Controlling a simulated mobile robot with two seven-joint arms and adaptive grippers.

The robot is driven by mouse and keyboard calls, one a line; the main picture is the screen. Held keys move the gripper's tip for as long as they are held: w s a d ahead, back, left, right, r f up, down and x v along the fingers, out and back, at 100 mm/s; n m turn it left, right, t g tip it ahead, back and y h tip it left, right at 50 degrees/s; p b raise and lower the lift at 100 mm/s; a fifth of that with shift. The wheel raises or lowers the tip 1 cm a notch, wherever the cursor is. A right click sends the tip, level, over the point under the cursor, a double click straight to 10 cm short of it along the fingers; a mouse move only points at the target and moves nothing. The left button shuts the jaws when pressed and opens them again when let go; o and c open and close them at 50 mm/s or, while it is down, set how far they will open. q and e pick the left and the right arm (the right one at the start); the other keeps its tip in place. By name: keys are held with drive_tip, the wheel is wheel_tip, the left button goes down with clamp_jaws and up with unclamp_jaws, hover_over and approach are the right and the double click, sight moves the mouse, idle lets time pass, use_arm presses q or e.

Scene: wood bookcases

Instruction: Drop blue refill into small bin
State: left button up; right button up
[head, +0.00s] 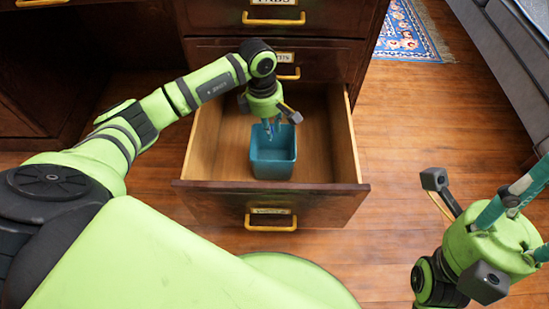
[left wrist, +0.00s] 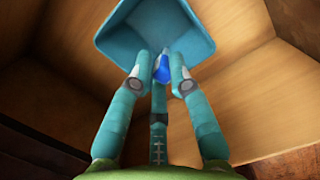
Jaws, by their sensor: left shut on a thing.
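The small bin (head: 272,160) is a teal, open-topped box standing inside an open wooden drawer. It also fills the upper middle of the left wrist view (left wrist: 120,45). My left gripper (head: 272,128) points down over the bin's far part. In the left wrist view, its teal fingers (left wrist: 161,72) are shut on the blue refill (left wrist: 162,70), a small bright blue piece at the fingertips, in front of the bin's opening. How deep the tips reach is unclear. My right gripper (head: 515,200) is at the right edge, away from the drawer; its fingertips are cut off or unclear.
The open drawer (head: 205,140) has light wooden sides and a dark front with a yellow handle (head: 270,222). Closed drawers (head: 272,20) are above it. The wooden floor (head: 430,110) is clear to the right, with a blue patterned rug (head: 405,35) beyond.

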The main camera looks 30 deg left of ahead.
use_arm(q)
drive_tip(key=shift+f, duration=0.3)
drive_tip(key=o, duration=0.8)
drive_tip(key=shift+o, duration=0.2)
drive_tip(key=shift+r, duration=0.15)
wheel_tip(320, 180, up, 12)
drive_tip(key=a, duration=0.1)
drive_tip(key=shift+s+a, duration=0.15)
drive_tip(key=shift+a, duration=0.1)
drive_tip(key=shift+s+f, duration=0.1)
drive_tip(key=shift+f, duration=0.15)
